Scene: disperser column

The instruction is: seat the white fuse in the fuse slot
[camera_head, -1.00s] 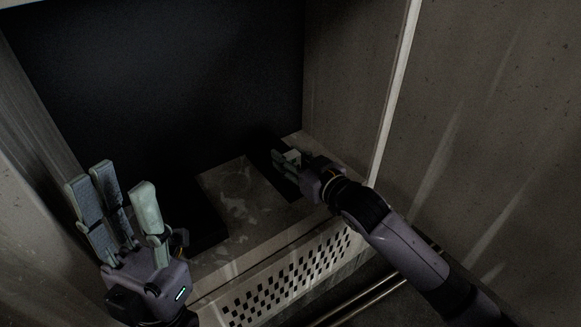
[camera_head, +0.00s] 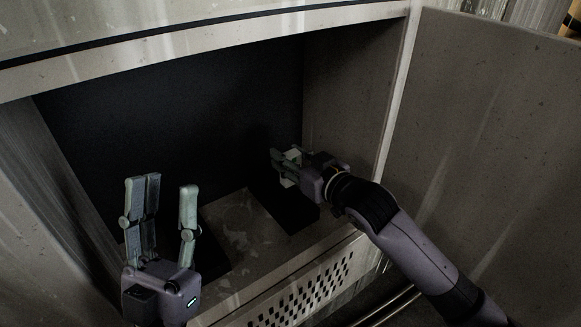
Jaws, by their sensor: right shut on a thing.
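My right gripper (camera_head: 284,166) reaches in from the right and is inside the cabinet, above the dark recess at the right of its floor. It is shut on a small pale piece, the white fuse (camera_head: 291,154), which shows only partly between the fingers. My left gripper (camera_head: 163,205) points up at the left front of the cabinet, with its fingers spread apart and nothing between them. I cannot make out a fuse slot in the dark interior.
The cabinet floor has a worn, light middle panel (camera_head: 240,222) between two dark recesses (camera_head: 287,207). A perforated front panel (camera_head: 305,297) lies below. The cabinet's side wall (camera_head: 345,100) and open door (camera_head: 490,150) stand at the right.

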